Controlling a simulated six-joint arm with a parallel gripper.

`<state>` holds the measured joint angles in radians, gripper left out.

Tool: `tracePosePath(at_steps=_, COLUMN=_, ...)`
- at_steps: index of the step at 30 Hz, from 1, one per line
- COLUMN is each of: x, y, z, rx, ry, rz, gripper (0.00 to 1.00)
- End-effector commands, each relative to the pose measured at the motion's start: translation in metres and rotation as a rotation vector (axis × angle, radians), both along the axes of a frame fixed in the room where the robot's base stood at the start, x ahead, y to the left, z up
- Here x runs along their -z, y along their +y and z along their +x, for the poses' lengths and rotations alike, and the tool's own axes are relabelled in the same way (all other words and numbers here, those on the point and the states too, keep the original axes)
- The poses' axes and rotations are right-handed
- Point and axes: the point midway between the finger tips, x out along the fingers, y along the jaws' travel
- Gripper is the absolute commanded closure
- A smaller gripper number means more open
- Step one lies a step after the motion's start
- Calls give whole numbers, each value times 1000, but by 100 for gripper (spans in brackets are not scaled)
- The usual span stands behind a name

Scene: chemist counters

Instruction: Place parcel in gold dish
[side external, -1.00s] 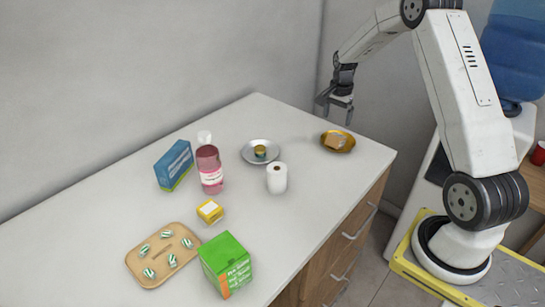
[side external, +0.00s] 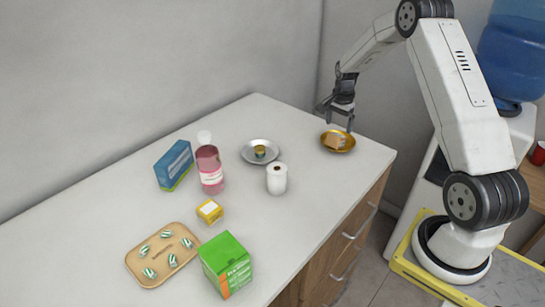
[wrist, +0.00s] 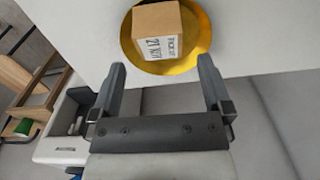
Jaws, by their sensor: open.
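The parcel (side external: 335,141) is a small brown cardboard box with a white printed label. It sits in the gold dish (side external: 350,146), a shallow round dish near the counter's right corner. In the wrist view the parcel (wrist: 158,30) rests inside the dish (wrist: 203,36), off its centre. My gripper (side external: 338,123) is just above and behind the dish. In the wrist view its two fingers (wrist: 161,76) are spread apart with nothing between them, and the parcel lies beyond the tips.
A silver dish (side external: 247,153) holds a small round item. Bare counter lies between the roll and the right edge.

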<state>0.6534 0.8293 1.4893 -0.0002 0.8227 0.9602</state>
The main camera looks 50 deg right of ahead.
Motion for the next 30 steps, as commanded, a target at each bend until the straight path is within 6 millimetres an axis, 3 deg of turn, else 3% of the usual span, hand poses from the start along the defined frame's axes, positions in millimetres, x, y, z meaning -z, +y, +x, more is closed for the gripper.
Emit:
tracePosePath(at_steps=13, x=45, y=3, z=-1, rx=-1, ry=0, rz=1, gripper=0)
tracePosePath(at_steps=30, x=48, y=3, z=-1, rx=-1, ry=-2, rz=0, gripper=0)
